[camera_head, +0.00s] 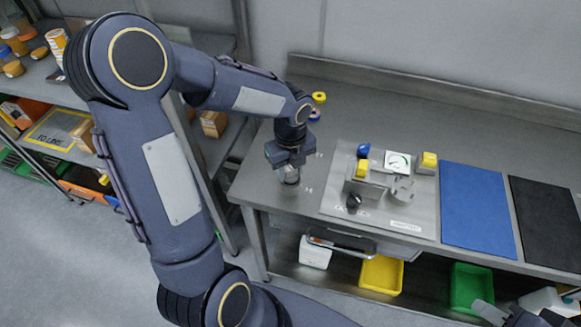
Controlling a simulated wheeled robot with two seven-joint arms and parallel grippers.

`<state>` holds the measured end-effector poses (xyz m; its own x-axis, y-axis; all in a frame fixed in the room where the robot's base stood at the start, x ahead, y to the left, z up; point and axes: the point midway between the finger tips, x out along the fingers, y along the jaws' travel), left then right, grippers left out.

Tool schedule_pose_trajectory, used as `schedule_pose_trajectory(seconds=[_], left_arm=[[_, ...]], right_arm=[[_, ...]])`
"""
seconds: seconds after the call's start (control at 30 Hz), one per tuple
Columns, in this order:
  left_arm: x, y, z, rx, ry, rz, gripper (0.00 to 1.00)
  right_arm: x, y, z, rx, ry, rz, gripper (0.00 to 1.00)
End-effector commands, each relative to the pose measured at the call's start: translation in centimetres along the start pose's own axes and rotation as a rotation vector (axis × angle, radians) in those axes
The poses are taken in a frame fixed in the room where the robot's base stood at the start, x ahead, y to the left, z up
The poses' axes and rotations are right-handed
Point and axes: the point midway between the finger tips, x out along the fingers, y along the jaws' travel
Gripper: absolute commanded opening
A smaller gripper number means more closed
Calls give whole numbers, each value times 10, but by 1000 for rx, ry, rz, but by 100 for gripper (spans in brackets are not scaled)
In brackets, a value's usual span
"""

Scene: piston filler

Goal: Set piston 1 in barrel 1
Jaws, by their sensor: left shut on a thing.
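My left gripper (287,160) points down over the left end of the steel bench and is shut on a short grey metallic cylinder, which looks like piston 1 (289,176). The piston's upper part is hidden by the jaws; I cannot tell whether its lower end touches the bench. To its right is the filler plate (335,208) with grey metal cylindrical parts (402,189) and yellow-topped blocks (429,159). I cannot tell which part is barrel 1. My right gripper (490,312) shows only partly at the bottom right edge; its jaws are unclear.
A yellow ring (319,97) and a blue ring (314,115) lie behind the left gripper. A blue knob (363,150), a gauge (397,161) and a black knob (353,201) stand on the plate. Blue (475,210) and black (548,222) mats lie farther right.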

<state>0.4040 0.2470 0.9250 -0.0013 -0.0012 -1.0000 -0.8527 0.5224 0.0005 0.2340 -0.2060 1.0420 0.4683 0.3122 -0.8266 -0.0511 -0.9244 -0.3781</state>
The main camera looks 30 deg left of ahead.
Motion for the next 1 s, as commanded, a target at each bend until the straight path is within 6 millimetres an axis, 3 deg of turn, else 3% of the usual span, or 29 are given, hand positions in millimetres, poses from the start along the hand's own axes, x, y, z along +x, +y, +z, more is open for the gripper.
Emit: schedule_pose_trajectory(seconds=[0.4, 0.43, 0.6, 0.8, 0.93, 1.0], left_arm=[[1, 0, 0, 0, -1, -1, 5], [1, 0, 0, 0, -1, -1, 39], [1, 0, 0, 0, -1, -1, 61], [1, 0, 0, 0, 0, -1, 63], [1, 0, 0, 0, 0, 0, 78], [1, 0, 0, 0, 0, 0, 81]], right_arm=[[0, 0, 0, 0, 0, 0, 36], [0, 0, 0, 0, 0, 0, 36], [0, 0, 0, 0, 0, 0, 36], [0, 0, 0, 0, 0, 0, 36], [0, 0, 0, 0, 0, 0, 36], [0, 0, 0, 0, 0, 0, 36]])
